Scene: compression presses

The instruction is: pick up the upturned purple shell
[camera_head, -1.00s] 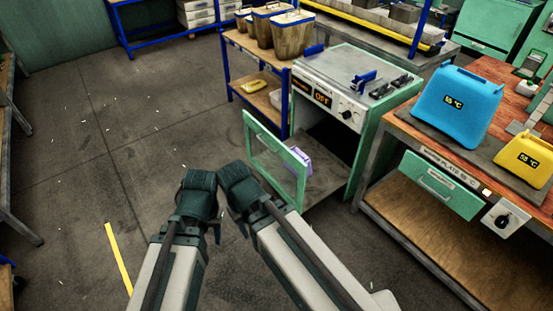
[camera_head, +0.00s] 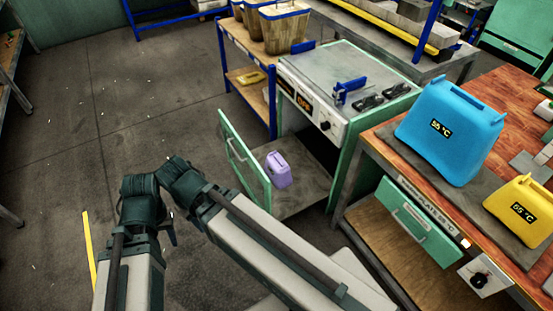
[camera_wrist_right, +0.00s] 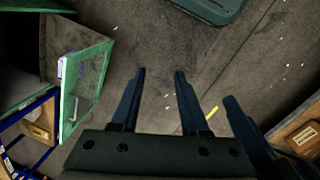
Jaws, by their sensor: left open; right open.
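The purple shell (camera_head: 278,170) is a small lilac canister-like body on the floor of the open lower bay of the green press. I cannot tell from its shape here which way up it is. In the right wrist view only a sliver of the purple shell (camera_wrist_right: 61,68) shows at the left, behind the green door. My left gripper (camera_head: 170,226) is partly hidden below its wrist, left of the door and apart from the shell. My right gripper (camera_wrist_right: 159,72) is open and empty over bare floor; in the head view its fingers are mostly hidden.
The press door (camera_head: 243,160) stands open between my wrists and the shell. A blue shell (camera_head: 455,125) and a yellow shell (camera_head: 522,210) stand on the bench at the right. A shelf (camera_head: 247,92) with bins is behind.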

